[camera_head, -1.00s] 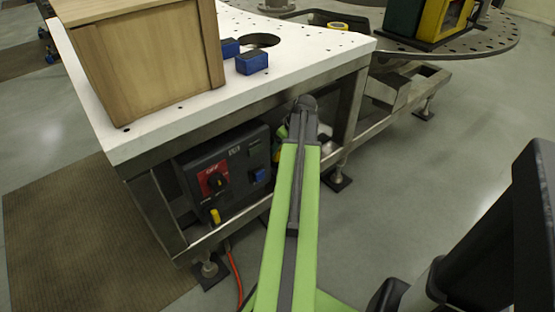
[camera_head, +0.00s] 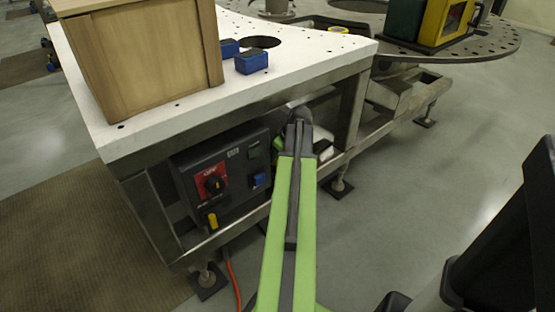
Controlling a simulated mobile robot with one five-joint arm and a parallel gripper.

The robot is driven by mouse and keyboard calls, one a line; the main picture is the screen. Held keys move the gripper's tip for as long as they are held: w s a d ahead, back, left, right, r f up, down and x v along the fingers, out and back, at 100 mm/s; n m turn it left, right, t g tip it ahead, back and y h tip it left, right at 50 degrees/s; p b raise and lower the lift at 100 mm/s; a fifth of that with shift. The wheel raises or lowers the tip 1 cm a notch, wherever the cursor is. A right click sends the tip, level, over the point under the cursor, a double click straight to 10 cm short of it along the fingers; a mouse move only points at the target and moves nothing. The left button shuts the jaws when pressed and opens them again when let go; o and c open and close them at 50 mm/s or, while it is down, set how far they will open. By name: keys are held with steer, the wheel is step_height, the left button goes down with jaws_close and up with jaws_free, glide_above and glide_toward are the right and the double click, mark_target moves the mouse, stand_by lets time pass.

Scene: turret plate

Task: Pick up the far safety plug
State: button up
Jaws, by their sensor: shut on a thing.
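My green arm reaches from the bottom centre to the space under the front edge of the white table. My gripper (camera_head: 299,122) is at its far end, seen from behind and mostly hidden by the wrist. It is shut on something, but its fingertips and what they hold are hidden. I cannot pick out the far safety plug with certainty. A dark control box (camera_head: 221,180) stands under the table, left of my gripper. A yellow piece (camera_head: 212,220) sticks out low on its front, and a blue piece (camera_head: 259,180) sits at its right.
The white table (camera_head: 180,118) is above and left, with a wooden box (camera_head: 150,60) and two blue blocks (camera_head: 252,62) on top. A metal table leg (camera_head: 352,105) stands just right of my gripper. An orange cable (camera_head: 233,280) runs down.

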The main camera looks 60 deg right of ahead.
jaws_close()
